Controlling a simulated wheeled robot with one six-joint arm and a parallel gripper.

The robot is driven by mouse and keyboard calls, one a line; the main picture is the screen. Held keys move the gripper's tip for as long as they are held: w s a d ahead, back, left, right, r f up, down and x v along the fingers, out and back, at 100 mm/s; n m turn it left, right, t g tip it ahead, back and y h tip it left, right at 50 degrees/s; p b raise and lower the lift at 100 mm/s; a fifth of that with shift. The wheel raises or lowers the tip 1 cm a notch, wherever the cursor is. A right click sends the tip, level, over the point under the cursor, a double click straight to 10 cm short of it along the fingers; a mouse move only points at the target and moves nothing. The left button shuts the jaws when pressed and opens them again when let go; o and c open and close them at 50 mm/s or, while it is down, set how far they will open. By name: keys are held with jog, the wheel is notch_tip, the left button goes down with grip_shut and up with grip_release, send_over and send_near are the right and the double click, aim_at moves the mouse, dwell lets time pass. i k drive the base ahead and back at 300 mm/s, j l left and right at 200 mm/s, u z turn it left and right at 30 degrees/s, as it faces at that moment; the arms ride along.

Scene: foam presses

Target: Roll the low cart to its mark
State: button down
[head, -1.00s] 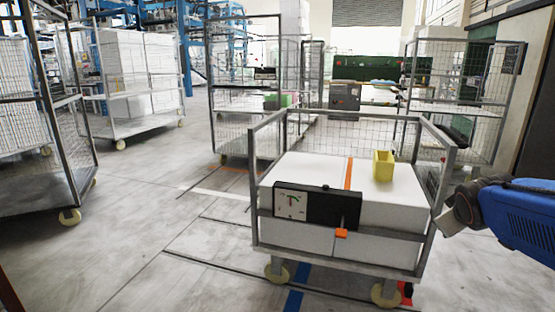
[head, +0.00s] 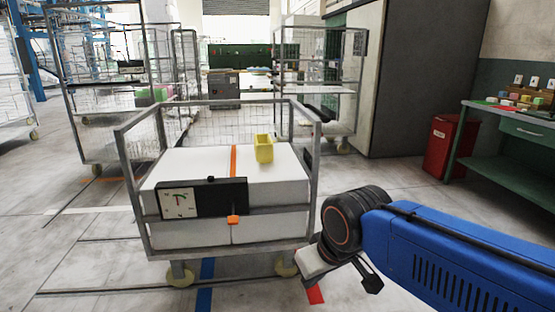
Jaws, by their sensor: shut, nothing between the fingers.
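The low cart (head: 217,258) stands in the middle of the head view, a grey frame with mesh sides on pale wheels. My gripper (head: 313,264) is at the cart's lower right corner, shut and empty. I cannot tell whether it touches the frame. Which is the cart's mark is unclear.
Tall mesh carts stand behind at left (head: 110,85) and right (head: 318,85). A red bin (head: 450,147) and a green bench (head: 510,150) are at the right. Open floor (head: 70,235) lies left of the low cart.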

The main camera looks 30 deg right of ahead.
aim_at(272, 206)
jog(key=i+l, duration=0.15)
jog(key=l, duration=0.5)
jog(key=i+l+u, duration=0.15)
jog(key=l, duration=0.5)
jog(key=i+l, duration=0.15)
jog(key=l, duration=0.5)
jog(key=i+l+u, duration=0.1)
jog(key=l, duration=0.55)
jog(key=i+l+u, duration=0.1)
jog(key=l, duration=0.55)
jog(key=i+l, duration=0.1)
jog(key=l, duration=0.6)
